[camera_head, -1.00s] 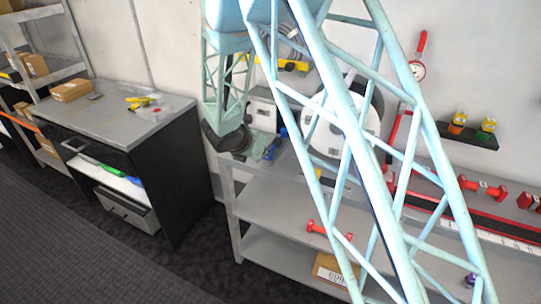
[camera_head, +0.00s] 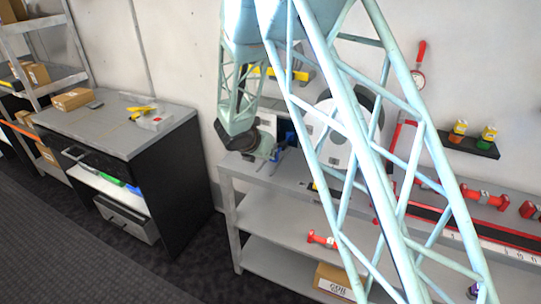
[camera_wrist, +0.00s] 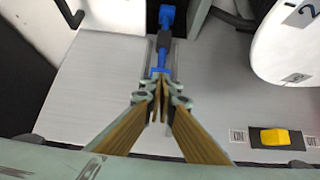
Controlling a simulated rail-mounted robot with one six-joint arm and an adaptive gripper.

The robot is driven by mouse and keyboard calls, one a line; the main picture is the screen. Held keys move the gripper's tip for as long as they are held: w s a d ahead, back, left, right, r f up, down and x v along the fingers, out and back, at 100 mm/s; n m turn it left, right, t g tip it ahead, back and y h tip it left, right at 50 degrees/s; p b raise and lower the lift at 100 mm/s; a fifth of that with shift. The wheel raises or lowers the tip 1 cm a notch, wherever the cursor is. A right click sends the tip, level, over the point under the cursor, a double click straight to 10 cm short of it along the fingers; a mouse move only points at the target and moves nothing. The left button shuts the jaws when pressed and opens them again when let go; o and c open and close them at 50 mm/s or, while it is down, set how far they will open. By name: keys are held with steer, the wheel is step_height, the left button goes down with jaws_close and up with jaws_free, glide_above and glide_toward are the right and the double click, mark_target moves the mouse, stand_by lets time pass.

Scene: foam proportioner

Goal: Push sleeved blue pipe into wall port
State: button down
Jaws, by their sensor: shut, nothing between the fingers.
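The blue pipe (camera_wrist: 167,17) with a dark sleeve (camera_wrist: 163,44) around its middle lies ahead of my gripper (camera_wrist: 161,84) in the wrist view. It lies between two thin grey rails on the light bench surface. My gripper's fingers are together and empty, with the tips at the pipe's near blue end. I cannot tell whether they touch it. In the head view my gripper (camera_head: 275,156) is low over the grey bench, beside a small bit of blue at the pipe (camera_head: 290,136). The wall port is not clearly visible; my arm hides part of that area.
A white round reel (camera_wrist: 289,40) stands right of the pipe. A yellow switch (camera_wrist: 274,137) on a dark plate sits at lower right in the wrist view. The bench (camera_head: 232,172) holds red fittings (camera_head: 484,197) farther right. A separate dark cabinet (camera_head: 165,190) stands left.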

steer(key=shift+s, duration=0.1)
steer(key=shift+s+a+b, duration=0.35)
steer(key=shift+s+b, duration=0.2)
steer(key=shift+s, duration=0.25)
steer(key=shift+s+a+f+b, duration=0.1)
steer(key=shift+s+a+b, duration=0.15)
steer(key=shift+s, duration=0.25)
steer(key=shift+s+a+b, duration=0.15)
steer(key=shift+s+b, duration=0.05)
steer(key=shift+s, duration=0.3)
steer(key=p+v, duration=0.2)
steer(key=v, duration=0.8)
steer(key=shift+w+d, duration=0.1)
steer(key=shift+d, duration=0.05)
